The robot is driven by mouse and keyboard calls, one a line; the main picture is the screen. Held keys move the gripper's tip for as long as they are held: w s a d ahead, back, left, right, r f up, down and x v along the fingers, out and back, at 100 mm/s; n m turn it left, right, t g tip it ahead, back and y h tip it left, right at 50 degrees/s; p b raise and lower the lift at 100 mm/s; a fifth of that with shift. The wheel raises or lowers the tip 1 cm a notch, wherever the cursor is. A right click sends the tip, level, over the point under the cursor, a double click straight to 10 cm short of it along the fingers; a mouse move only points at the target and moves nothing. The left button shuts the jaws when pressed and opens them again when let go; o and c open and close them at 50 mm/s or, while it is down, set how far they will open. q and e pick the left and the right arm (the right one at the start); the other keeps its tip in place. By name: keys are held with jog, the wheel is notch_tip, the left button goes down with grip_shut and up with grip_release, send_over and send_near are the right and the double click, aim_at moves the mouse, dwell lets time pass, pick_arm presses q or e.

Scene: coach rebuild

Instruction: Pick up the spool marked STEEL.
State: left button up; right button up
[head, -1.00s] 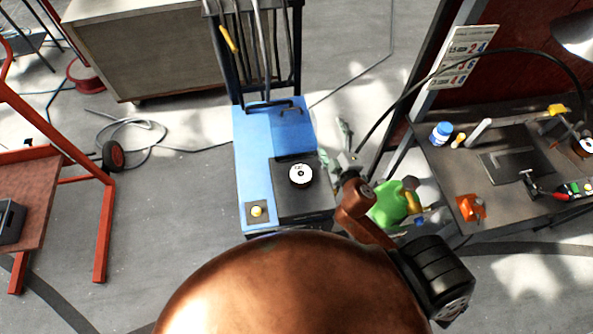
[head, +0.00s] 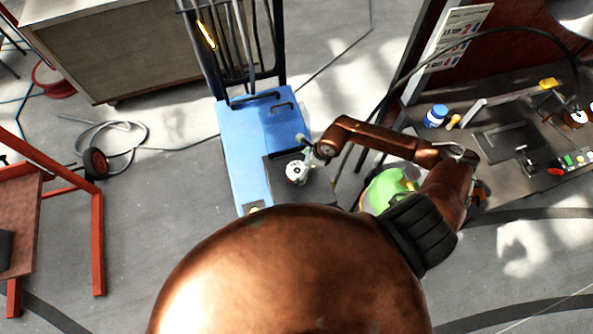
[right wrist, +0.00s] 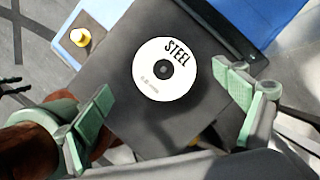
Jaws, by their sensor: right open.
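The spool marked STEEL (right wrist: 149,83) lies flat on a dark mat (right wrist: 115,45) on the blue cart, its white label and dark centre hole facing up. In the head view the spool (head: 292,171) is partly covered by my right gripper (head: 304,152). In the right wrist view my right gripper (right wrist: 168,112) is open, its green fingers on either side of the picture with the spool between and beyond them. I cannot tell the height gap between the fingertips and the spool. My left gripper is not in view.
The blue cart (head: 238,135) has upright bars at its back and a yellow knob (right wrist: 80,37) beside the mat. A workbench (head: 495,190) with tools stands at the right, with a green container (head: 383,190) near it. A red frame (head: 97,240) stands at the left.

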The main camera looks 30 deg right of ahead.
aim_at(298, 170)
jog(key=x, duration=0.4)
jog(key=p+x, duration=0.1)
jog(key=x, duration=0.1)
jog(key=shift+w+d+f, duration=0.1)
jog(key=shift+d+f, duration=0.15)
jog(key=shift+c, duration=0.5)
jog(key=c, duration=1.7)
jog(key=shift+r, duration=0.1)
